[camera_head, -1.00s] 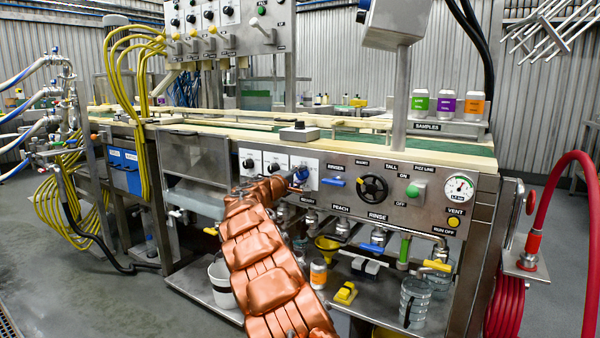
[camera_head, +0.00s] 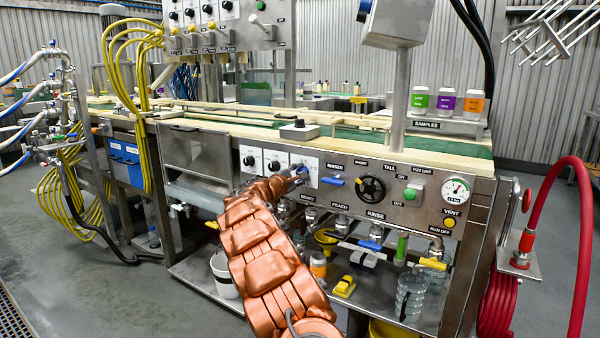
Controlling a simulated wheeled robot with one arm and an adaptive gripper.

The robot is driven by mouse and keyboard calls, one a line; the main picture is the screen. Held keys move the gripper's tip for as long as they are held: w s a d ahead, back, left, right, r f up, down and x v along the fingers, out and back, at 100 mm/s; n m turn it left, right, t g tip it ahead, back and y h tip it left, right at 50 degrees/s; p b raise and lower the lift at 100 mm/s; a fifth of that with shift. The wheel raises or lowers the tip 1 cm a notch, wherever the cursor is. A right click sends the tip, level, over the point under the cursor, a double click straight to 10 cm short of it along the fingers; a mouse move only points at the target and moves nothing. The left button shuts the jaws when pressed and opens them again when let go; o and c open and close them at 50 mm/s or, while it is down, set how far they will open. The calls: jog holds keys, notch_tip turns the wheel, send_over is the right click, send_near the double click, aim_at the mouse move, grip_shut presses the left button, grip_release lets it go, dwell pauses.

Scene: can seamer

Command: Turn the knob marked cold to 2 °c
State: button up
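Three dark knobs on white dial plates sit in a row on the left of the machine's front panel: a left knob (camera_head: 249,160), a middle knob (camera_head: 274,165) and a right one largely covered by my gripper. Their labels are too small to read, so I cannot tell which is marked cold or where its pointer stands. My gripper (camera_head: 299,173) is at the right dial plate (camera_head: 311,166), at the end of my copper-coloured arm. Its fingers are small and partly hidden, so neither their opening nor contact with the knob is clear.
To the right on the panel are a blue-handled switch (camera_head: 332,181), a black handwheel (camera_head: 371,188), a green button (camera_head: 410,193) and a pressure gauge (camera_head: 456,188). Pipes and valves run below the panel.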

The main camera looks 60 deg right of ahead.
dwell(0.4)
jog(key=o, duration=1.1)
jog(key=shift+o, duration=0.2)
jog(key=a, duration=1.2)
jog(key=shift+s, duration=0.2)
